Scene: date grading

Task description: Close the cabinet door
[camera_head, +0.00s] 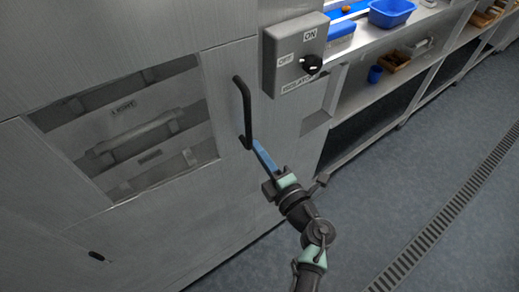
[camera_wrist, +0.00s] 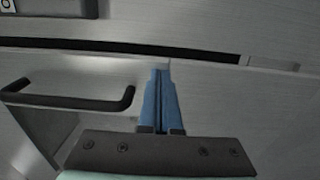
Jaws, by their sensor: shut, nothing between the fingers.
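The grey metal cabinet door (camera_head: 222,190) fills the left of the head view, with a black bar handle (camera_head: 242,112) near its right edge. The handle also shows at the left in the wrist view (camera_wrist: 70,102). There a narrow dark gap (camera_wrist: 130,47) runs between the door's edge and the panel beyond, so the door looks slightly ajar. My gripper (camera_head: 257,146) is shut and empty, its blue fingers together. Its tips (camera_wrist: 160,73) point at the door face near its edge, beside the handle's end. I cannot tell whether they touch.
A grey isolator switch box (camera_head: 283,62) with a black knob sits on the panel right of the handle. A rectangular window (camera_head: 130,125) shows labelled parts inside. Shelves with a blue bin (camera_head: 391,12) stand at the right. The floor with a drain grate (camera_head: 450,208) is clear.

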